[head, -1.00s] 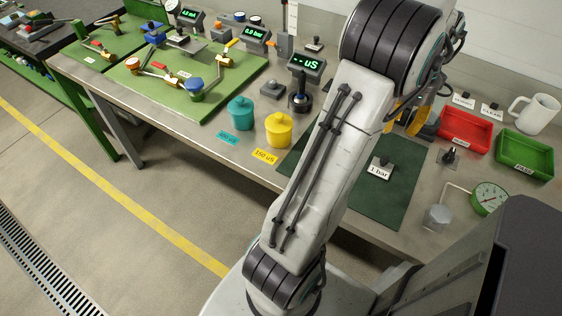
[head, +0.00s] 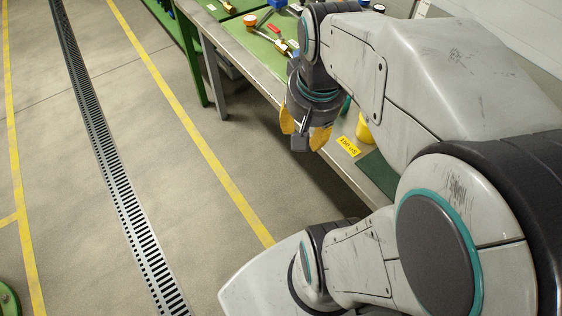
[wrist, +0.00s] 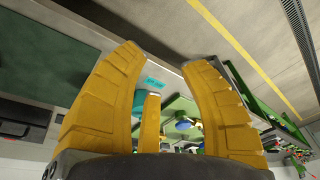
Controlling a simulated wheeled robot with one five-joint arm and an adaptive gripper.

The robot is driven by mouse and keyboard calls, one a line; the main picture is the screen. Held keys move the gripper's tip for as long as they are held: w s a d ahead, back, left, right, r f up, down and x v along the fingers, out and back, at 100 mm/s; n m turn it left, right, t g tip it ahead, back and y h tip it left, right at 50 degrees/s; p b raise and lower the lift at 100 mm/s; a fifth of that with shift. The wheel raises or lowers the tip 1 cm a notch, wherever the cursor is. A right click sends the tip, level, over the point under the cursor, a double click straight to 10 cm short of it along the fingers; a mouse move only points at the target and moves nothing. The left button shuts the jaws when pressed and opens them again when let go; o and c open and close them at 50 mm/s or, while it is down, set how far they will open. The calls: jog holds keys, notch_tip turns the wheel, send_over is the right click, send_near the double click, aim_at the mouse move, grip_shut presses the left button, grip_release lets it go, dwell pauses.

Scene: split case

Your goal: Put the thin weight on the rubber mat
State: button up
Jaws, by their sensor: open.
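My gripper (head: 304,132) hangs near the front edge of the workbench, left of the yellow pot. Its yellow fingers are spread apart in the wrist view (wrist: 165,95), with nothing between them. A strip of the dark green mat (head: 379,173) shows beside my arm in the head view, and a dark green surface that looks like the mat fills the upper left of the wrist view (wrist: 45,65). I cannot make out the thin weight in either view now; my arm hides most of the bench.
The yellow pot (head: 363,132) stands partly hidden behind my arm, with a yellow label (head: 348,146) at the bench edge. A green board with valves (head: 268,47) lies farther along.

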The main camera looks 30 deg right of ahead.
jog(key=s+a+f+n+t+y, duration=0.1)
jog(key=s+a+n, duration=0.2)
jog(key=a+n, duration=0.3)
jog(key=shift+s+a+f+n, duration=0.3)
jog(key=shift+a+f, duration=0.1)
jog(key=shift+a, duration=0.55)
